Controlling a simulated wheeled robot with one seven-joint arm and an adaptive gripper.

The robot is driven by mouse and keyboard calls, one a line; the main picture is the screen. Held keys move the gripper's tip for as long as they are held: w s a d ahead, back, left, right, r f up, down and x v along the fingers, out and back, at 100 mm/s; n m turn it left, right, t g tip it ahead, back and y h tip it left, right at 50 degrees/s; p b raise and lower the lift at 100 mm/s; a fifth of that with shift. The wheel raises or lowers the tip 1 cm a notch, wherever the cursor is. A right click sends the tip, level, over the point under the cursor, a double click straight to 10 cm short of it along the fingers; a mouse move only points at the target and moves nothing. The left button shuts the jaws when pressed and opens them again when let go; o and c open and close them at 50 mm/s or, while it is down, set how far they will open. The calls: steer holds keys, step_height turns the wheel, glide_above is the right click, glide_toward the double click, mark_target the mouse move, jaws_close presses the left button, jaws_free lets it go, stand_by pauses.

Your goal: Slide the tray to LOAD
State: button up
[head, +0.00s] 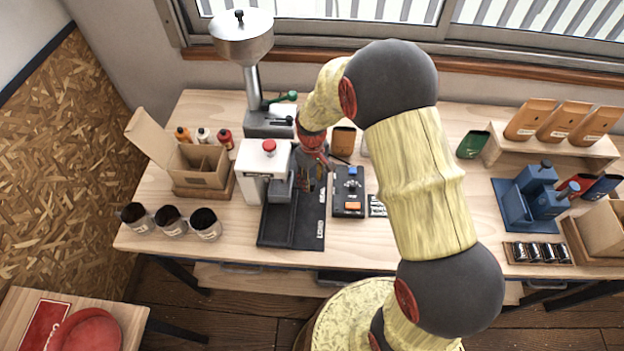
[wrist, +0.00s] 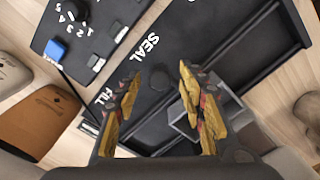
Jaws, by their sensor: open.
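The black slide base (head: 290,238) lies on the bench with white labels; LOAD is at its near end and SEAL farther back. A grey open-topped tray (head: 281,190) sits in it near SEAL, beside the white press. In the wrist view the tray (wrist: 216,92) is partly hidden by my right finger, and the FILL label shows at the lower left. My gripper (head: 312,184) points down over the base's right side near SEAL. In the wrist view my gripper (wrist: 160,78) is open, with a round black knob (wrist: 158,77) between its fingertips; contact cannot be told.
The white press with a red button (head: 266,165) stands left of the base. A black control box (head: 349,192) is close on the right. A hopper machine (head: 252,80) stands behind. The base toward LOAD is clear. Tins (head: 171,221) stand at the left.

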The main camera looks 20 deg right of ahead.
jaws_close()
stand_by(0.5)
stand_by(0.4)
